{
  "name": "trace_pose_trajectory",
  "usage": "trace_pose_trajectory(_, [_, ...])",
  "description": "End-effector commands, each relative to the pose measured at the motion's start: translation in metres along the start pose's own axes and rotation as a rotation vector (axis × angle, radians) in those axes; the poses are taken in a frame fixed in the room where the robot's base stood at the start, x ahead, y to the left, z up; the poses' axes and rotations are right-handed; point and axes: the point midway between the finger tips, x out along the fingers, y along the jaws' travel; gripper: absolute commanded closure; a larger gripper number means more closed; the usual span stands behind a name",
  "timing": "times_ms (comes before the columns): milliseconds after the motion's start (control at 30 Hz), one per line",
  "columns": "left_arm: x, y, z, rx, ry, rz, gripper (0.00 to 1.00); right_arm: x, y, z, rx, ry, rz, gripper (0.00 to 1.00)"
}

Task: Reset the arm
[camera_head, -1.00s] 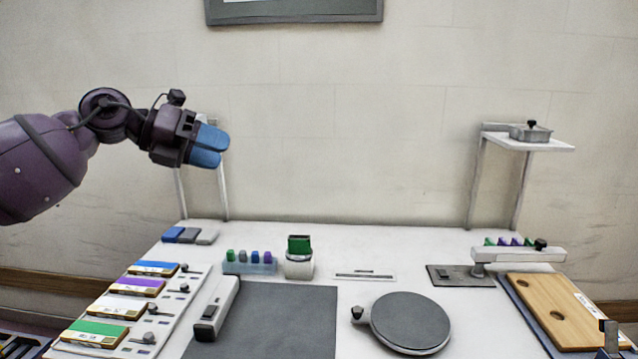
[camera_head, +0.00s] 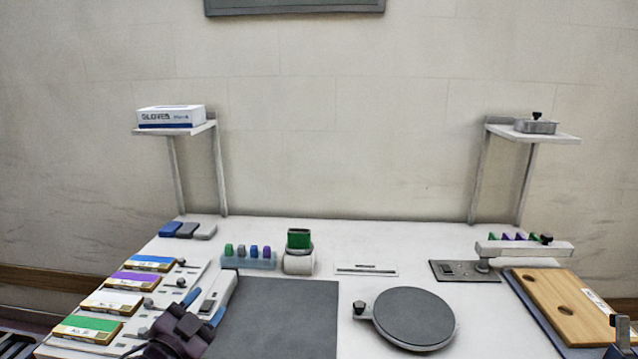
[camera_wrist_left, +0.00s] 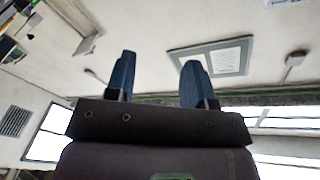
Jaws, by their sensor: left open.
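My left gripper (camera_head: 205,305) is low at the front left of the table in the head view. Its two blue fingers are apart with nothing between them, and they point up and away. Its dark wrist shows at the bottom edge and the rest of the arm is out of frame. In the left wrist view the open fingers (camera_wrist_left: 157,80) show empty against wall and ceiling.
Near the left gripper are a row of labelled blocks (camera_head: 112,303), a long grey-white device (camera_head: 225,290) and a dark mat (camera_head: 285,310). A round grey plate (camera_head: 413,316) and wooden board (camera_head: 562,300) lie right.

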Motion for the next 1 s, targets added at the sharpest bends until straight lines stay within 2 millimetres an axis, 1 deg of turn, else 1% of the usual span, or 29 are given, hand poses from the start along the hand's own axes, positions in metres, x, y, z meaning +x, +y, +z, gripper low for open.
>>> trace_pose_trajectory(33, [-0.018,0.017,0.023,-0.067,-0.065,0.008,0.51,0.001,0.0,0.004,-0.002,-0.005,0.0,0.5])
trace_pose_trajectory(67, [-0.027,0.024,0.034,-0.103,-0.1,0.01,0.51,0.002,0.0,0.005,-0.002,-0.007,-0.001,0.5])
trace_pose_trajectory(100, [-0.04,0.034,0.048,-0.151,-0.147,0.013,0.51,0.002,0.0,0.007,-0.003,-0.008,-0.001,0.5])
trace_pose_trajectory(167, [-0.061,0.05,0.068,-0.22,-0.21,0.016,0.51,0.003,0.0,0.009,-0.004,-0.011,-0.001,0.5])
trace_pose_trajectory(200, [-0.076,0.059,0.08,-0.263,-0.249,0.015,0.51,0.003,0.0,0.01,-0.004,-0.012,-0.002,0.5])
trace_pose_trajectory(267, [-0.098,0.073,0.097,-0.324,-0.305,0.012,0.51,0.004,-0.001,0.012,-0.004,-0.014,-0.002,0.5])
trace_pose_trajectory(300, [-0.113,0.082,0.107,-0.362,-0.338,0.008,0.51,0.004,-0.001,0.013,-0.004,-0.016,-0.002,0.5])
trace_pose_trajectory(367, [-0.137,0.095,0.121,-0.412,-0.386,-0.002,0.51,0.005,-0.001,0.015,-0.004,-0.018,-0.003,0.5])
trace_pose_trajectory(400, [-0.153,0.103,0.13,-0.44,-0.42,-0.009,0.51,0.006,-0.001,0.016,-0.004,-0.019,-0.003,0.5])
trace_pose_trajectory(467, [-0.178,0.116,0.144,-0.476,-0.475,-0.021,0.51,0.007,-0.002,0.018,-0.004,-0.02,-0.003,0.5])
trace_pose_trajectory(500, [-0.195,0.125,0.153,-0.497,-0.512,-0.029,0.51,0.007,-0.002,0.019,-0.004,-0.02,-0.004,0.5])
trace_pose_trajectory(567, [-0.22,0.137,0.164,-0.525,-0.567,-0.039,0.51,0.009,-0.002,0.02,-0.003,-0.021,-0.004,0.5])
trace_pose_trajectory(600, [-0.236,0.145,0.171,-0.541,-0.601,-0.044,0.51,0.009,-0.003,0.02,-0.002,-0.021,-0.005,0.5])
trace_pose_trajectory(700, [-0.27,0.162,0.183,-0.572,-0.673,-0.049,0.51,0.011,-0.004,0.021,0.0,-0.021,-0.005,0.5])
trace_pose_trajectory(733, [-0.278,0.166,0.185,-0.579,-0.689,-0.049,0.51,0.011,-0.004,0.022,0.001,-0.021,-0.005,0.5])
trace_pose_trajectory(833, [-0.297,0.175,0.191,-0.589,-0.729,-0.048,0.51,0.013,-0.005,0.021,0.004,-0.02,-0.006,0.5])
trace_pose_trajectory(900, [-0.305,0.177,0.193,-0.59,-0.742,-0.046,0.51,0.013,-0.005,0.021,0.005,-0.018,-0.006,0.5])
trace_pose_trajectory(1000, [-0.308,0.178,0.193,-0.59,-0.749,-0.045,0.51,0.014,-0.006,0.02,0.004,-0.016,-0.006,0.5])
